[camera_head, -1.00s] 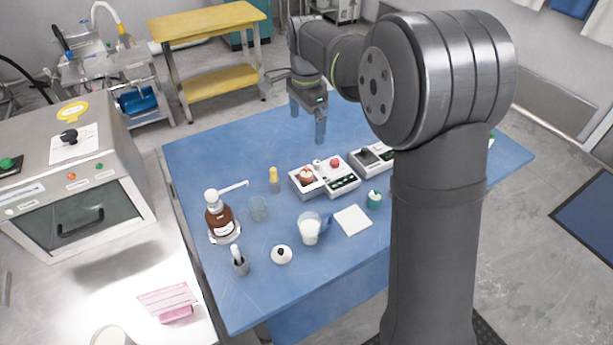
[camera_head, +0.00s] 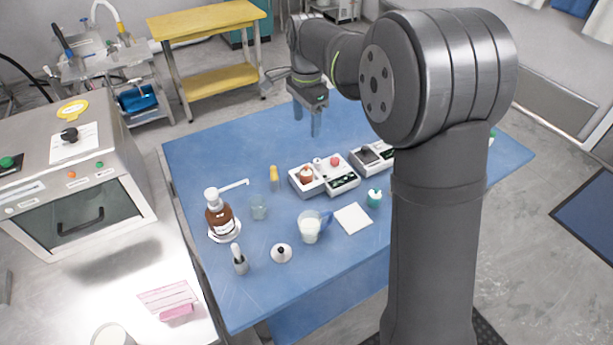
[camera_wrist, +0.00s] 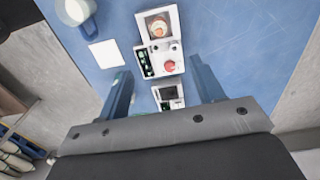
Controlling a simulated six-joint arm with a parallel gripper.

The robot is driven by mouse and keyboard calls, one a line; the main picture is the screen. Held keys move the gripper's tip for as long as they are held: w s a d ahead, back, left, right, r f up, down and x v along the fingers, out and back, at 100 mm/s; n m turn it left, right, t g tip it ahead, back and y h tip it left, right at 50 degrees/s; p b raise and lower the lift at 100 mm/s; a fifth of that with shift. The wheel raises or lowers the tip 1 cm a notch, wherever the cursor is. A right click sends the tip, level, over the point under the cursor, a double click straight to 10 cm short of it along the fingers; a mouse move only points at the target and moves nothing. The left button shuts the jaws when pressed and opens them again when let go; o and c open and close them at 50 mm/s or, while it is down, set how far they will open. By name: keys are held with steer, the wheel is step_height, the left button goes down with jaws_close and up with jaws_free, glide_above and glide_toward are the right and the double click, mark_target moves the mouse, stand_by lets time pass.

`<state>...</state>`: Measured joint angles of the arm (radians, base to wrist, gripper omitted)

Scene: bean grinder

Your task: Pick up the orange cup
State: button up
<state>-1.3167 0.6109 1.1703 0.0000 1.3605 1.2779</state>
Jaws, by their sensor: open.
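A small orange-brown cup (camera_head: 306,173) sits on top of a white bench device (camera_head: 309,188) near the middle of the blue table. It also shows near the top of the wrist view (camera_wrist: 158,27), where I look down on it. My gripper (camera_head: 306,118) is open and empty, above the table and behind the cup as the head view sees it. In the wrist view its two blue fingers (camera_wrist: 160,85) are apart, with the devices seen between and beyond them. Nothing touches the cup except the device under it.
Beside the cup's device is a white device with a red knob (camera_head: 335,161). A second grey-white device (camera_head: 371,158) stands to its right. A brown bottle (camera_head: 219,217), a glass beaker (camera_head: 258,207), a white-filled jug (camera_head: 309,228) and a teal jar (camera_head: 374,198) stand nearby. The table's back left is clear.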

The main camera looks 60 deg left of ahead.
mark_target(307, 166)
step_height(307, 166, down, 17)
steer(key=n, duration=1.4)
steer(key=shift+d+r, duration=0.1)
steer(key=shift+r, duration=0.05)
steer(key=c, duration=1.2)
steer(key=shift+o, duration=0.2)
steer(key=shift+r, duration=0.15)
